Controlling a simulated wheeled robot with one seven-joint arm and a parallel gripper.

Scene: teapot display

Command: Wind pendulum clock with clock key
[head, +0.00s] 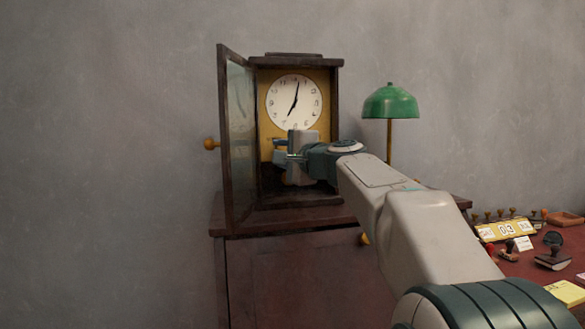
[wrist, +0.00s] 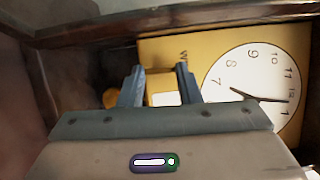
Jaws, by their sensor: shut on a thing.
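The pendulum clock (head: 261,190) stands upright in a dark wooden case, its glass door (head: 238,130) swung open to the left. Its white dial (head: 293,101) shows at the top of the yellow back panel; the dial also appears on its side in the wrist view (wrist: 245,80). My gripper (head: 277,150) is inside the open case, just below the dial. In the wrist view its two fingers (wrist: 158,78) are shut on a small yellow and pale thing, which I take for the clock key (wrist: 160,84). Its far end and any contact with the clock cannot be made out.
The clock stands on a dark wooden cabinet (head: 290,265). A green lamp (head: 390,103) stands right of the clock. A red desktop (head: 530,270) with several stamps lies at the right. The case walls and open door closely surround my gripper.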

